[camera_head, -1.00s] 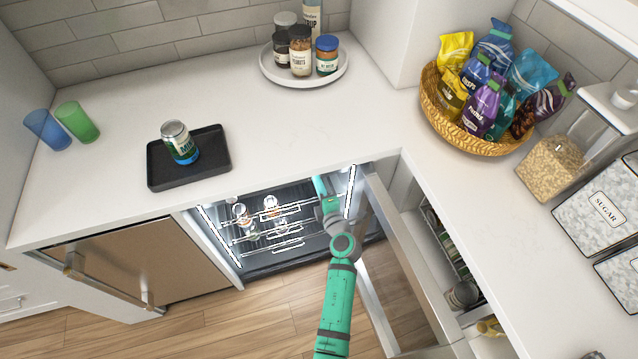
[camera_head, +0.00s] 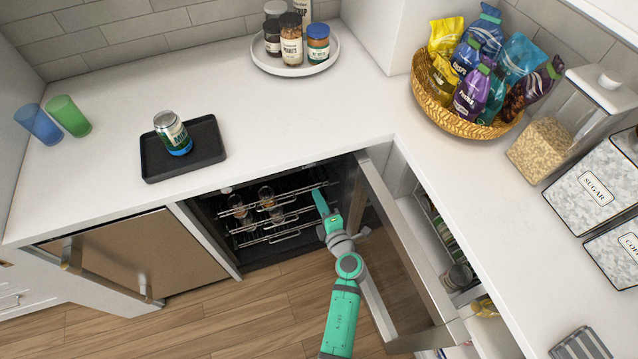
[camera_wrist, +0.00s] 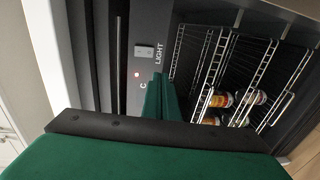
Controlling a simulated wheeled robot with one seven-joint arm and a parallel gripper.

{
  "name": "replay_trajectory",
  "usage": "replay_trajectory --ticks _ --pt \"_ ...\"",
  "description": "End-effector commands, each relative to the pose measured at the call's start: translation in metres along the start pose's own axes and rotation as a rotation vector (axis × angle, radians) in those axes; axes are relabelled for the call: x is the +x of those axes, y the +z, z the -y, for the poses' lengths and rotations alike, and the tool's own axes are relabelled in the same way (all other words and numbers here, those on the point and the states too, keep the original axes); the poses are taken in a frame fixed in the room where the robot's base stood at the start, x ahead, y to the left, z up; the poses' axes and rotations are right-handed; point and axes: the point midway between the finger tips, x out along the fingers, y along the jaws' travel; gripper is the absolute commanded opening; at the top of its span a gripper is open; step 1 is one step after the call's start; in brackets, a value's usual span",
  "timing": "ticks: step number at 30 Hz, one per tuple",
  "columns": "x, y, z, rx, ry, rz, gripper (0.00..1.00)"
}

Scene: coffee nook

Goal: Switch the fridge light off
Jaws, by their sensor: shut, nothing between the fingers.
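The under-counter fridge (camera_head: 215,222) stands open below the counter, and its interior is dark, with no lit strips. In the wrist view its control panel (camera_wrist: 150,25) carries a small grey switch (camera_wrist: 145,51) beside the word LIGHT. A small red indicator glows near the letter C. My gripper (camera_head: 318,196) is at the fridge opening, near its right side. In the wrist view my gripper's green fingers (camera_wrist: 161,95) are shut and empty. Their tips lie just below the switch in the picture, apart from it.
Wire racks (camera_wrist: 232,75) inside the fridge hold several bottles or jars. The open glass door (camera_head: 385,235) stands right of my arm. The counter above bears a black tray (camera_head: 210,150) with a can, a basket of snack bags (camera_head: 455,122) and a plate of jars.

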Motion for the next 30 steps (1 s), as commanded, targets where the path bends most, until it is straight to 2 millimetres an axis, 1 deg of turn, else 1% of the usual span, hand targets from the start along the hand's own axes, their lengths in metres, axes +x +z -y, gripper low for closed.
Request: replay_trajectory --ticks 1,3,6,9,13,26,30 --pt "-0.012 0.005 0.004 0.001 -0.002 0.01 0.0" --pt "-0.023 0.009 0.007 0.003 -0.002 0.018 0.0" --pt "-0.035 0.012 0.01 0.002 -0.002 0.023 0.0" --pt "-0.042 0.014 0.011 0.003 -0.001 0.026 0.0" --pt "-0.045 0.014 0.012 0.003 -0.001 0.026 0.0" --pt "-0.044 0.013 0.012 0.003 -0.001 0.024 0.0" --pt "-0.044 0.007 0.012 0.006 0.001 0.017 0.0"
